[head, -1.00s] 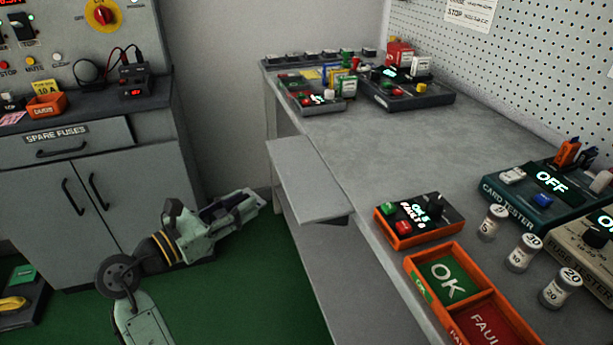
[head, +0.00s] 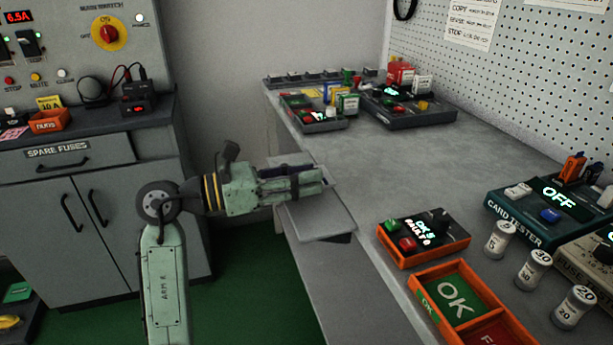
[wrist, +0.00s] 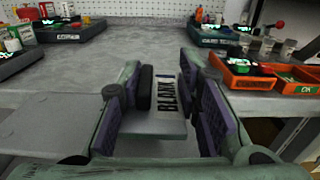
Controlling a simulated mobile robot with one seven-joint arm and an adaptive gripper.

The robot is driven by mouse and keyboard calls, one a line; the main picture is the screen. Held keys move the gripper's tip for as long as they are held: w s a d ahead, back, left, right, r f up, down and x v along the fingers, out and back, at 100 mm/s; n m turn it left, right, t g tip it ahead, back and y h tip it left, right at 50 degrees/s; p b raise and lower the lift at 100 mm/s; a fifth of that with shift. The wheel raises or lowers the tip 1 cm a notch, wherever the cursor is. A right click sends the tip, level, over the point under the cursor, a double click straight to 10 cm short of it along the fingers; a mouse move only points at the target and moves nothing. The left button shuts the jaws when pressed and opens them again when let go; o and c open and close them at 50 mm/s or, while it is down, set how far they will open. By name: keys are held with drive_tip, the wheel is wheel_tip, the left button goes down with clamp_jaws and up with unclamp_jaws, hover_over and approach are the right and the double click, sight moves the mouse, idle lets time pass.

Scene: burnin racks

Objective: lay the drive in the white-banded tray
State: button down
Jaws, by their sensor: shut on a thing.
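My gripper (head: 322,182) is at the bench's left edge, over or beside a small grey side shelf (head: 318,222) in the head view. In the wrist view, the purple-padded fingers of my gripper (wrist: 166,90) are shut on a grey slab (wrist: 160,126) with a black part and lettering that reads BLANK 1. This slab seems to be the drive. In the head view the fingers hide it. I cannot make out a white-banded tray in either view.
An orange tray (head: 419,297) with OK and FAULT compartments lies on the bench's near edge beside a counter box (head: 423,238). Small jars (head: 500,239) and a card tester (head: 540,212) stand to the right. Dark boxes (head: 410,108) stand at the back. The bench middle (head: 395,165) is clear.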

drive_tip(key=w, duration=0.5)
drive_tip(key=shift+d+f, duration=0.25)
drive_tip(key=shift+d, duration=0.15)
drive_tip(key=shift+s+f+p, duration=0.15)
drive_tip(key=shift+f+p, duration=0.15)
drive_tip(key=shift+f, duration=1.45)
drive_tip(key=shift+f, duration=0.15)
drive_tip(key=c, duration=1.2)
unclamp_jaws()
drive_tip(key=shift+s+a, duration=0.1)
drive_tip(key=shift+a, duration=0.3)
drive_tip(key=b+v, duration=0.1)
drive_tip(key=v, duration=1)
drive_tip(key=shift+a+b, duration=0.1)
drive_tip(key=shift+b, duration=0.25)
